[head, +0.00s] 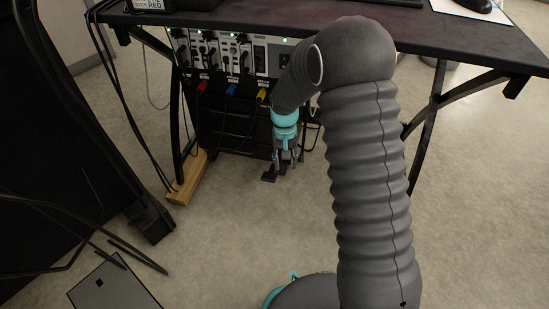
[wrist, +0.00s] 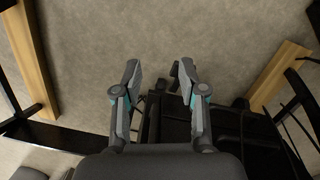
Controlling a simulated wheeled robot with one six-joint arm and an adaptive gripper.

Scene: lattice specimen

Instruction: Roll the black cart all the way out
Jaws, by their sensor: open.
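The black cart (head: 237,130) stands under the desk in the head view, with panels of sockets, switches and cables on its upper front. Part of it also shows at the lower right in the wrist view (wrist: 232,125). My gripper (head: 286,164) points down in front of the cart's right part in the head view. My arm hides the cart's right side.
The black desk (head: 250,27) overhangs the cart on angled legs. Loose cables and a black chair-like frame fill the left. Floor in front is clear.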

